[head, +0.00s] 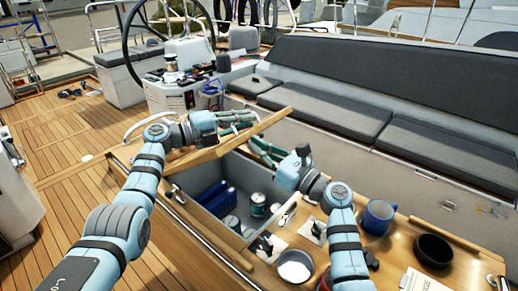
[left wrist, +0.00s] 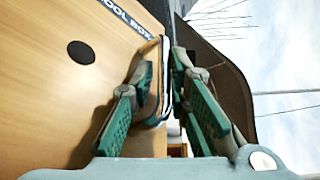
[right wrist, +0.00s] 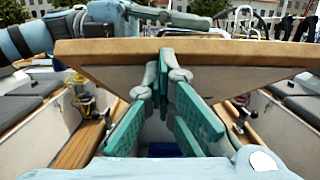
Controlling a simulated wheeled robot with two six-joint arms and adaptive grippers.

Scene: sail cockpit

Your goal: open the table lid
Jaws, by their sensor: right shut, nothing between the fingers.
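The table lid (head: 225,143) is a wooden panel, raised and tilted over the open compartment of the table. In the left wrist view, its wooden face (left wrist: 75,115) shows a "COOL BOX" label and a round dark hole. My left gripper (left wrist: 161,65) has its fingers on either side of the lid's edge and looks closed on it. My right gripper (head: 256,143) is shut and empty at the lid's underside. In the right wrist view, its fingertips (right wrist: 160,62) are close to or touching the pale underside (right wrist: 225,80); contact is unclear.
The open compartment holds a blue box (head: 216,198) and several cans (head: 257,203). On the table stand a blue mug (head: 378,217), a black bowl (head: 433,250) and a white-topped bowl (head: 295,266). A cushioned bench (head: 330,100) lies behind; deck (head: 75,140) is open at left.

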